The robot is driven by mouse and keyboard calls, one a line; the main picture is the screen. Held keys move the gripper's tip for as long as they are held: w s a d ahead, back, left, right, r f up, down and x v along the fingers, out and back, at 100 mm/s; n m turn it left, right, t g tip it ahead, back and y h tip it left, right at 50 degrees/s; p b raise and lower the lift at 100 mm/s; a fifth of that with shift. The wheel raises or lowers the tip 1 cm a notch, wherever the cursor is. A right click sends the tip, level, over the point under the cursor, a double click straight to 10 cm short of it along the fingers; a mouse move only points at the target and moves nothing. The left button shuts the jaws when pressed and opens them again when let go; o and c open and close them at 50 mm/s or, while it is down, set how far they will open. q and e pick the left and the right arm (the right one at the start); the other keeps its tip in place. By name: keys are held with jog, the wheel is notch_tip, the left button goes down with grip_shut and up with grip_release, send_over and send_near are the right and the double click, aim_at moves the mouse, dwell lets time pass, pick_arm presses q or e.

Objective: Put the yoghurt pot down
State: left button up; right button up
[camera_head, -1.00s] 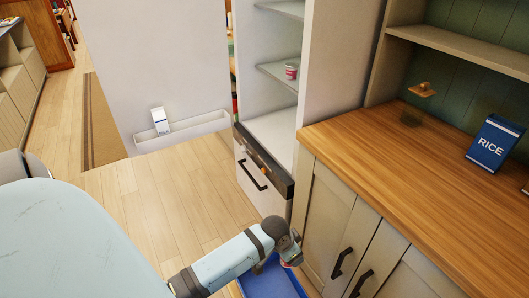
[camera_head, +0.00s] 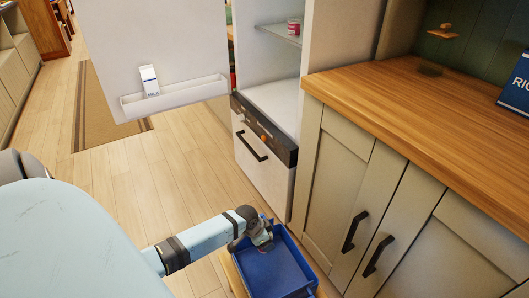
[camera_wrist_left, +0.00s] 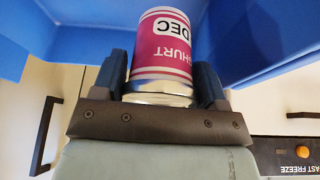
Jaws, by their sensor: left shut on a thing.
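The yoghurt pot (camera_wrist_left: 162,45), pink and white with dark lettering and a silvery end, is between the fingers of my left gripper (camera_wrist_left: 165,85) in the left wrist view. The gripper is shut on it. In the head view my left gripper (camera_head: 264,243) is at the far left corner of a blue crate (camera_head: 275,272), and the pot is hidden there. Blue crate walls (camera_wrist_left: 270,35) surround the pot in the wrist view. I cannot tell whether the pot touches the crate floor. My right gripper is in neither view.
The crate stands on a wooden surface (camera_head: 233,274) beside cream cupboards (camera_head: 350,190). Behind is an open fridge with a shelf (camera_head: 268,32) holding another pink pot (camera_head: 294,26). Its open door (camera_head: 150,45) has a rack with a white carton (camera_head: 149,80). The wooden worktop (camera_head: 400,95) is largely clear.

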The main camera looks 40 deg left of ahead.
pick_arm(q)
jog(key=shift+a, duration=0.15)
jog(key=shift+p, duration=0.45)
jog(key=shift+s+f, duration=0.1)
jog(key=shift+f, duration=0.05)
notch_tip(320, 180, down, 4)
jog(key=shift+f+b, duration=0.25)
jog(key=shift+b, duration=0.95)
jog(key=shift+f+b, duration=0.3)
jog(key=shift+f, duration=0.65)
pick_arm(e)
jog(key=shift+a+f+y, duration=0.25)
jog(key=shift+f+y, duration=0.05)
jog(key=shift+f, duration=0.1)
pick_arm(q)
jog(key=shift+f, duration=0.25)
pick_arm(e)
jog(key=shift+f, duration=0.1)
pick_arm(q)
jog(key=o, duration=1.1)
jog(key=shift+c, duration=0.2)
